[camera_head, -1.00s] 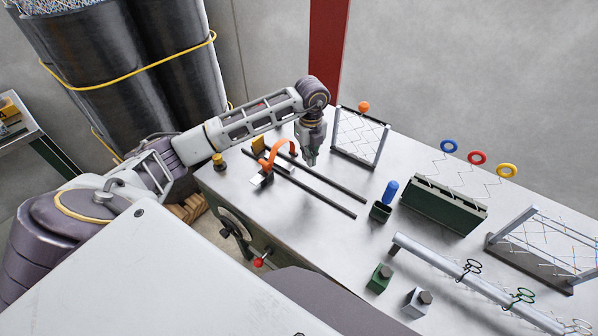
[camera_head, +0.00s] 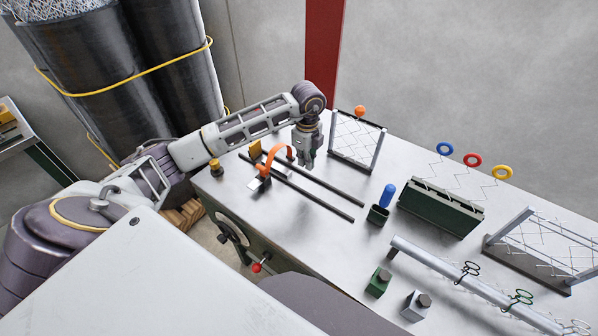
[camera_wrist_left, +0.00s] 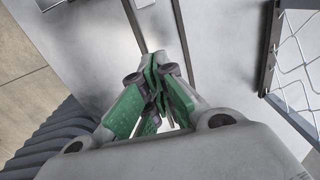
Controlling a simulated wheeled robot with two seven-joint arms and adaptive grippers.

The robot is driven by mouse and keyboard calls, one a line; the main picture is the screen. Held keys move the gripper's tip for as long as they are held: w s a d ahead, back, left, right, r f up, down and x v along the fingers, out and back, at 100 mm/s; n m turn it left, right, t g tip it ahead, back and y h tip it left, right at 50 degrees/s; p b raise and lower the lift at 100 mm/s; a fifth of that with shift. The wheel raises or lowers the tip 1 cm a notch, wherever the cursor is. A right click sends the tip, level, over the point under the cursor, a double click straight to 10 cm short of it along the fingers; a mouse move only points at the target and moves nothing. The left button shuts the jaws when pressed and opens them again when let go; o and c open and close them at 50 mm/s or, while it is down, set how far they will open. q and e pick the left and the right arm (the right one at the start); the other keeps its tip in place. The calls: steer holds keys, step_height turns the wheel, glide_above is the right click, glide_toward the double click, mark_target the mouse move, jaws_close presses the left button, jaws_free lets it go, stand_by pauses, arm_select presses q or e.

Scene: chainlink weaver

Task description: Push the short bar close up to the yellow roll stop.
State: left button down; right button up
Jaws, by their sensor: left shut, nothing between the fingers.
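Two dark bars lie side by side on the steel table, a near bar (camera_head: 315,198) and a far bar (camera_head: 338,190). They look similar in length, so I cannot tell which is the short one. A yellow block (camera_head: 256,149), which looks like the roll stop, stands at their left end. My left gripper (camera_head: 305,165) points down by the far bar, right of the arch; contact cannot be told. In the left wrist view, its green-padded fingers (camera_wrist_left: 158,92) are shut and empty, with dark bars beyond. My right gripper is out of view.
A wire-mesh frame (camera_head: 357,143) stands just right of the left gripper. A yellow knob (camera_head: 216,168) is at the left edge. Bare table lies in front of the bars.

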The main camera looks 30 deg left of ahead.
mark_target(287, 172)
arm_select(q)
step_height(287, 172, down, 10)
steer(key=shift+p, duration=0.75)
steer(key=shift+a+r+p, duration=0.1)
steer(key=shift+a+p, duration=0.3)
steer(key=shift+a, duration=0.7)
steer(key=shift+w+a, duration=0.15)
steer(key=shift+a, duration=0.75)
steer(key=shift+w+a+b, duration=0.2)
steer(key=shift+a+b, duration=0.1)
steer(key=shift+a, duration=1.85)
